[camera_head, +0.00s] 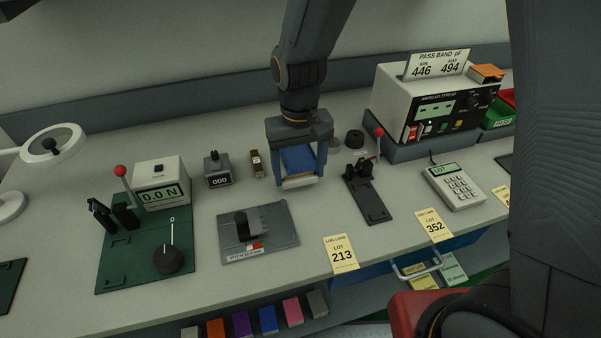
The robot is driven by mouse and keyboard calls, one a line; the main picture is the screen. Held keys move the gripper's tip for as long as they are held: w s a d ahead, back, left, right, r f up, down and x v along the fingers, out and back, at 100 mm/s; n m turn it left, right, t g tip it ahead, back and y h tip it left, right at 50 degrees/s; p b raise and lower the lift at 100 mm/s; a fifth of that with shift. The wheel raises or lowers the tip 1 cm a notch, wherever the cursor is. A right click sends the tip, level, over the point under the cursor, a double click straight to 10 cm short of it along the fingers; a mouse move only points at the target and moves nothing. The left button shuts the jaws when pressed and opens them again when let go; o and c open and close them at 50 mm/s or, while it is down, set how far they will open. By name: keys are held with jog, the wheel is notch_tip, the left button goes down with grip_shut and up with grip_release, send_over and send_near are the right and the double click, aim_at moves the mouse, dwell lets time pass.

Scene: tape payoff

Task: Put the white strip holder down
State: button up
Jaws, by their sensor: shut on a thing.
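My gripper (298,177) is over the middle of the bench, pointing down, with its two fingers on either side of a held piece. The white strip holder (300,183) shows as a pale bar low between the fingertips. A blue face shows just above it between the fingers; I cannot tell whether it belongs to the holder. The gripper is shut on the holder. Most of the holder is hidden, and I cannot tell whether its underside touches the bench.
A grey plate fixture (280,238) lies front left of the gripper, a dark lever fixture (370,205) to its right. A small counter (217,170) and a small brown-and-white item (257,164) stand to the left. Lot cards (341,254) lie along the front edge.

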jog(key=shift+f, duration=1)
jog(key=shift+f, duration=0.15)
jog(key=o, duration=1.1)
